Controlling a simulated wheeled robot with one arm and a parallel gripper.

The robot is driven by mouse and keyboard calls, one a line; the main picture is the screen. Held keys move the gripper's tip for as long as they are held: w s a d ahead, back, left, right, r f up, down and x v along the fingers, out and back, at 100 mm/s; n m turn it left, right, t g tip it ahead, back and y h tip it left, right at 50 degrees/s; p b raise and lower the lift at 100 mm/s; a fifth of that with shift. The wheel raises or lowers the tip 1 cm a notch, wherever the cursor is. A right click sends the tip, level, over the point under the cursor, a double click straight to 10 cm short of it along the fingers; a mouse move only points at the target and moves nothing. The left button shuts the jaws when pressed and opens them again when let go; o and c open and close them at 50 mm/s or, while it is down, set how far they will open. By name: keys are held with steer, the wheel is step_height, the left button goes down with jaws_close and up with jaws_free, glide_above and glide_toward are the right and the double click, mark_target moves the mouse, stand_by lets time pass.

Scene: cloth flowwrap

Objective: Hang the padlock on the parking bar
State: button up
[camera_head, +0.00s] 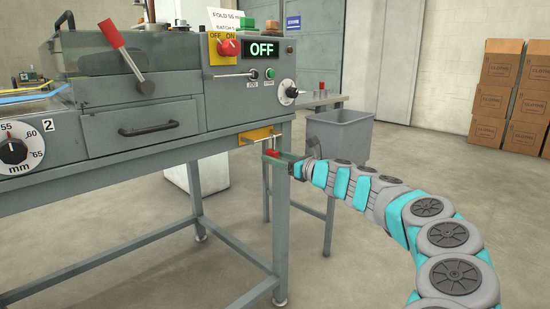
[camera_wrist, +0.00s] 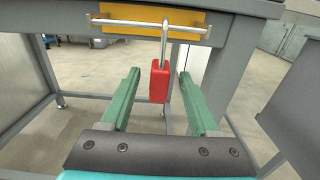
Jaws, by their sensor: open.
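The red padlock (camera_wrist: 159,84) hangs upright by its long shackle from the thin metal parking bar (camera_wrist: 120,22) on the yellow bracket (camera_wrist: 195,17). The shackle top appears looped over the bar. My gripper (camera_wrist: 158,74) is open, its two green fingers to the left and right of the padlock body with a gap on each side. In the head view the padlock (camera_head: 275,153) shows small and red beside my gripper (camera_head: 272,158), below the yellow bracket (camera_head: 256,136) under the machine's right end. The padlock's back is hidden.
The grey machine (camera_head: 140,125) stands on a metal frame; one frame leg (camera_head: 279,220) is close to my gripper. The switch panel sign (camera_head: 262,49) reads OFF, with a red knob (camera_head: 228,47) beside it. A grey bin (camera_head: 340,134) stands behind. Open floor lies to the right.

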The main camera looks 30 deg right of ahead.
steer(key=v, duration=0.7)
steer(key=s+a+r+n+g+y+p, duration=0.15)
steer(key=s+a+n+g, duration=0.45)
steer(key=a, duration=0.7)
steer(key=s+a+r+n+g+y, duration=0.1)
steer(key=s+a+n+g+y, duration=0.15)
steer(key=a+n, duration=0.85)
steer(key=s+a+f+n+g, duration=0.3)
steer(key=s+a+f+n, duration=0.15)
steer(key=s+a, duration=0.5)
steer(key=s+f+n+g+h+p, duration=0.1)
steer(key=s+f+n+g+h, duration=0.4)
steer(key=s+f, duration=0.65)
steer(key=s+d+f+n+g+h, duration=0.1)
steer(key=s+d, duration=0.3)
steer(key=s, duration=0.4)
steer(key=s+d+f+n+g+h+p, duration=0.1)
steer(key=s+d+f+n+h, duration=0.2)
steer(key=s, duration=0.4)
steer(key=shift+s+d+f+n+h, duration=0.3)
steer(key=shift+d+n+h, duration=0.4)
steer(key=shift+d, duration=0.3)
